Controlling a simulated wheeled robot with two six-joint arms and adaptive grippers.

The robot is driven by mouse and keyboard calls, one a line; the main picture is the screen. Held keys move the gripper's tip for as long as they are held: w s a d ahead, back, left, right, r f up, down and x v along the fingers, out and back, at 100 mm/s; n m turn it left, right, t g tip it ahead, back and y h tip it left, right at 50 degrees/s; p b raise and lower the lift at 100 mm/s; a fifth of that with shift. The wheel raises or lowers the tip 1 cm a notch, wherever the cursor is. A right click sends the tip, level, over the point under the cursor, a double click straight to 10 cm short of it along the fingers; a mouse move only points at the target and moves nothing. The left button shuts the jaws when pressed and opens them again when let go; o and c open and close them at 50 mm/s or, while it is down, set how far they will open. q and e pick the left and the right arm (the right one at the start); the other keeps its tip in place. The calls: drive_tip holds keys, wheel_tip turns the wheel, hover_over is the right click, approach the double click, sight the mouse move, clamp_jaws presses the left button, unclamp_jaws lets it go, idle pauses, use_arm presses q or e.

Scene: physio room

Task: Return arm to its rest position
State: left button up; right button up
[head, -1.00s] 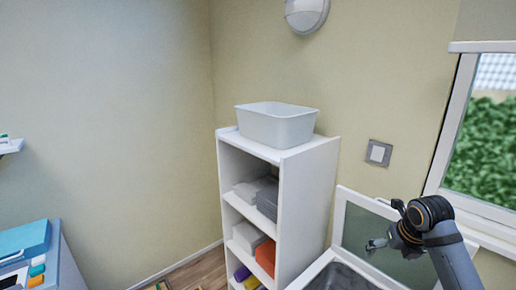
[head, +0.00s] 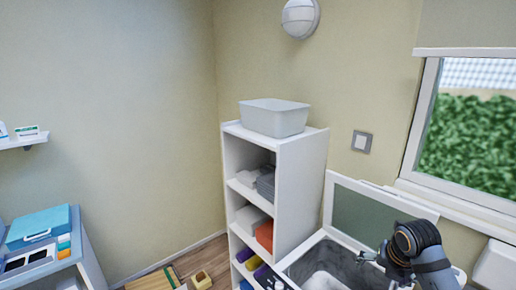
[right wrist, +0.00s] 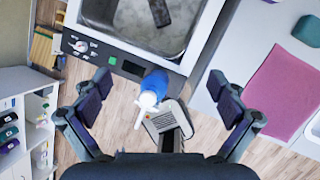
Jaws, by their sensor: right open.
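My right arm (head: 425,262) shows at the lower right of the head view, in front of an open white unit with a raised lid (head: 352,215). My right gripper (head: 372,256) is small there, near the unit's basin. In the right wrist view my right gripper (right wrist: 160,80) has its two dark fingers spread wide, with nothing held between them. My left gripper is in neither view.
A white shelf (head: 300,185) with towels and rolls stands left of the unit, a pale tub (head: 275,117) on top. The window (head: 465,135) is at the right. A cabinet with a pink mat (right wrist: 285,90) and a wooden floor (right wrist: 120,125) show in the wrist view.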

drive_tip(key=s+a+f+m, duration=0.3)
drive_tip(key=s+f+m, duration=0.1)
drive_tip(key=s+m, duration=0.5)
drive_tip(key=s+a+f+m, duration=0.3)
drive_tip(key=s+f+m, duration=0.25)
drive_tip(key=m, duration=0.45)
drive_tip(key=s+a+f+m, duration=0.4)
drive_tip(key=s+m, duration=0.4)
drive_tip(key=m, duration=0.2)
drive_tip(key=s+d+f+g+b, duration=0.15)
drive_tip(key=f+b, duration=0.35)
drive_tip(key=f, duration=1.3)
drive_tip(key=d+f+b, duration=0.2)
drive_tip(key=f+b, duration=0.4)
drive_tip(key=f, duration=1.2)
use_arm(q)
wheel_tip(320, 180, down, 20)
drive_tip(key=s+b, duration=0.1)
drive_tip(key=b, duration=0.7)
drive_tip(key=shift+b, duration=0.4)
use_arm(e)
drive_tip(key=s+f, duration=0.9)
drive_tip(key=f, duration=0.4)
drive_tip(key=s+f+g, duration=0.1)
drive_tip(key=s+f, duration=0.9)
drive_tip(key=f, duration=0.3)
drive_tip(key=shift+s+d+m, duration=0.2)
drive_tip(key=shift+d+m, duration=0.1)
drive_tip(key=shift+d, duration=0.1)
